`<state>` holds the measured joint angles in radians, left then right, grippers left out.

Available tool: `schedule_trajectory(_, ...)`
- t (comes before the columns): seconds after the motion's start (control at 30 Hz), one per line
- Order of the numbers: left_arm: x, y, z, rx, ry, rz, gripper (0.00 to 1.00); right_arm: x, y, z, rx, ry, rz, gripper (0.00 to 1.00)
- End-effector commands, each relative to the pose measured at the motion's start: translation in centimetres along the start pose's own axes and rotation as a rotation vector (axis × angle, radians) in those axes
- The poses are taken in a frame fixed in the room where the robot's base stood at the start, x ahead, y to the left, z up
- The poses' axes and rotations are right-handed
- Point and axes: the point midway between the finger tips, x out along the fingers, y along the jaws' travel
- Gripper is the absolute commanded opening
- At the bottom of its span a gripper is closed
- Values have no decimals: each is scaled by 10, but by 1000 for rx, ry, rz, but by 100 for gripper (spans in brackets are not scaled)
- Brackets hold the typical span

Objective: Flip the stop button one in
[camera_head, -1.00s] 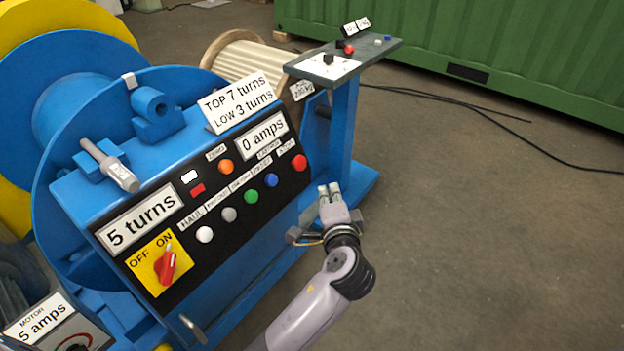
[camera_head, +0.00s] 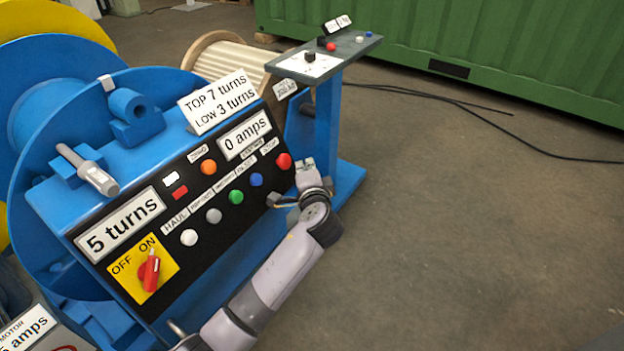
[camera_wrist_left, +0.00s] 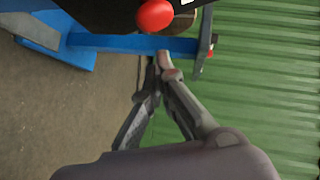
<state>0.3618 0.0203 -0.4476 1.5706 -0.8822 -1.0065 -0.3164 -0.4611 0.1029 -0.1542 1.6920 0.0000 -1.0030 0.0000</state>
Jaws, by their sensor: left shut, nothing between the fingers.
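A round red button (camera_head: 284,161) sits at the right end of the black control panel (camera_head: 205,262); its label is too small to read, so I cannot tell for sure that it is the stop button. It also shows at the top of the left wrist view (camera_wrist_left: 154,15). My left gripper (camera_head: 305,165) is shut and empty, just right of this button and apart from it in the head view. In the left wrist view the closed fingertips (camera_wrist_left: 161,62) lie below the button. My right gripper is not in view.
The panel also has white, grey, green, blue and orange buttons and a red rotary switch (camera_head: 150,271). A grey shelf (camera_head: 372,42) on a blue post (camera_head: 327,125) stands behind the gripper, with another red button (camera_head: 331,47).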

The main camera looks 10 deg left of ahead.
Motion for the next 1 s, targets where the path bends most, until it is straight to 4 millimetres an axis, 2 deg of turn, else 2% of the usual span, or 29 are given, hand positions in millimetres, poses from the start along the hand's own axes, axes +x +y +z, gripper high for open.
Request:
schedule_trajectory(0.03, 6, 1, 8, 3, -3, -1, 0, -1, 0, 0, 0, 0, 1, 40)
schedule_trajectory(0.2, 16, 1, 18, 2, -2, 0, 0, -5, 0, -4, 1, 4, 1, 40)
schedule_trajectory(0.63, 19, 1, 21, 1, -1, 1, 0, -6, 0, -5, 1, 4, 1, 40)
schedule_trajectory(0.83, 33, 2, 36, 2, -3, 2, 0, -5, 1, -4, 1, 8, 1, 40)
schedule_trajectory(1.0, 35, 3, 38, 2, -5, 2, 0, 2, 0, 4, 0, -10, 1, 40)
